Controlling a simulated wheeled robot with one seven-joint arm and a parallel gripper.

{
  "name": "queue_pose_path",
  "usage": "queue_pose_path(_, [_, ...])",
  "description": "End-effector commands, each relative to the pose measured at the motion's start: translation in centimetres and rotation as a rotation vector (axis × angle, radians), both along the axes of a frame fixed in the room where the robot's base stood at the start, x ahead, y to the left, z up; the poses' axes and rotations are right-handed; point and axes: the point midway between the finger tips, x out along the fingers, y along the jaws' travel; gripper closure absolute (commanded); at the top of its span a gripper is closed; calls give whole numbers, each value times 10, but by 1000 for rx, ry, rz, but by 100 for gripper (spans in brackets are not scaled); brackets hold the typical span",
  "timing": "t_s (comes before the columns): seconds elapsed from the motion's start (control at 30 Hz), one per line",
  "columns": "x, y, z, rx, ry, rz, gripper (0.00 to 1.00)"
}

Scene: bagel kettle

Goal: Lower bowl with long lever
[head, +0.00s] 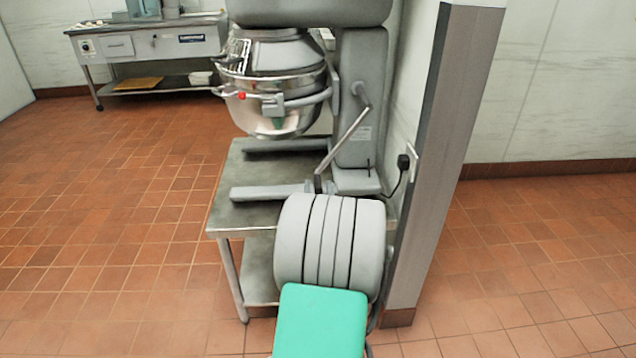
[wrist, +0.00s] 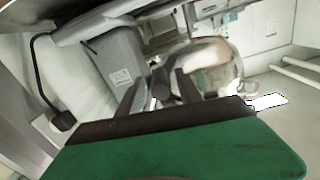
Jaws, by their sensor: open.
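The steel mixing bowl (head: 273,105) hangs in its bracket on the grey stand mixer, raised above the mixer's base. The long lever (head: 345,134) is on the mixer's right side and slants down and left from its pivot. Its lower end is near the top of my grey arm. In the wrist view my gripper (wrist: 157,86) is open, with two dark fingers apart and pointing at the mixer. A dark round piece, seemingly the lever's end (wrist: 161,92), shows between them; contact cannot be told. The bowl (wrist: 213,68) shows beyond the right finger. My fingers are hidden in the head view.
The mixer stands on a steel table (head: 252,169). A wall corner with a steel guard (head: 428,160) rises close on the right of my arm. A plug and cord (head: 403,163) are on that wall. Tiled floor is clear on the left; a steel counter (head: 150,42) stands far back.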

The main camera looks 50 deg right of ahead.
Motion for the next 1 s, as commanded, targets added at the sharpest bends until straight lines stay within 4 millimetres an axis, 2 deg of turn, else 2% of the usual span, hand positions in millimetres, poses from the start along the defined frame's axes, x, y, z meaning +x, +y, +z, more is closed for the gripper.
queue_pose_path(0.1, [16,-17,-1,0,1,2,58])
queue_pose_path(0.2, [24,-26,-1,0,1,1,58])
queue_pose_path(0.5, [28,-31,-1,2,1,0,58])
queue_pose_path(1.0, [28,-30,0,1,0,1,98])
